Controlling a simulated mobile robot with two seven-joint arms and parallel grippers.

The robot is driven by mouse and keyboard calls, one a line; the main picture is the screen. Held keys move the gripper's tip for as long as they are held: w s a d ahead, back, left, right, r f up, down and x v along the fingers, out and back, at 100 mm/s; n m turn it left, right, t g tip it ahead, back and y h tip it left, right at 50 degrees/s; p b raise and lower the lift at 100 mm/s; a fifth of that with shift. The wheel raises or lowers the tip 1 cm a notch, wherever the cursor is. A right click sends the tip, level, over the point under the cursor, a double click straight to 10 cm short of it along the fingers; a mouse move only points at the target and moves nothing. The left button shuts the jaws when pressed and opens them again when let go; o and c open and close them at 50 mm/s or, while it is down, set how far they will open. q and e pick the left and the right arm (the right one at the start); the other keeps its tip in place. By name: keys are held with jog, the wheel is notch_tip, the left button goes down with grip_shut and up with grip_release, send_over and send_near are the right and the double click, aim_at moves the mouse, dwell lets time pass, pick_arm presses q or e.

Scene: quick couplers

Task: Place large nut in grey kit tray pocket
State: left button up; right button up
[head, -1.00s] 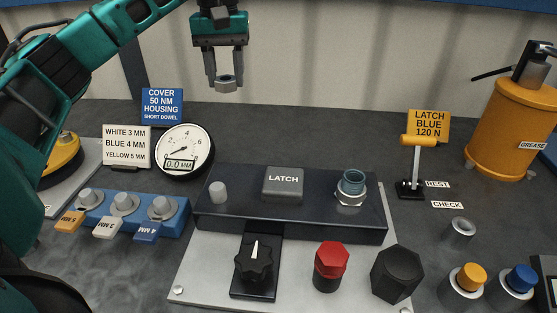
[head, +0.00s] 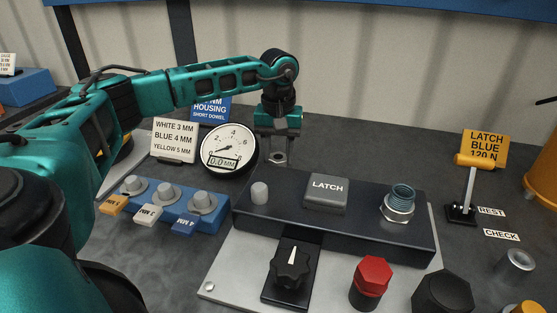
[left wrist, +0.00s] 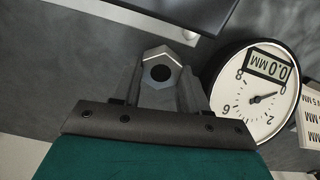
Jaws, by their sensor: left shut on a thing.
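My left gripper (head: 278,152) is shut on a grey hex nut (head: 277,158), held just behind the black latch block, right of the dial gauge. In the left wrist view the nut (left wrist: 160,54) sits between the fingertips of the gripper (left wrist: 158,82), its dark round hole facing the camera. I cannot tell its height above the table. Another hex nut (head: 397,214) sits around a blue-grey threaded coupling on the block. I cannot make out a grey kit tray pocket in these views. My right gripper is not in view.
The latch block (head: 330,220) lies in front of the gripper. A blue holder (head: 175,205) with several grey knobs is at left. Table behind the block's right side is clear.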

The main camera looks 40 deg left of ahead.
pick_arm(q)
jog(key=shift+f, duration=1.05)
jog(key=shift+f, duration=0.2)
jog(key=o, duration=0.8)
jog(key=shift+o, duration=0.2)
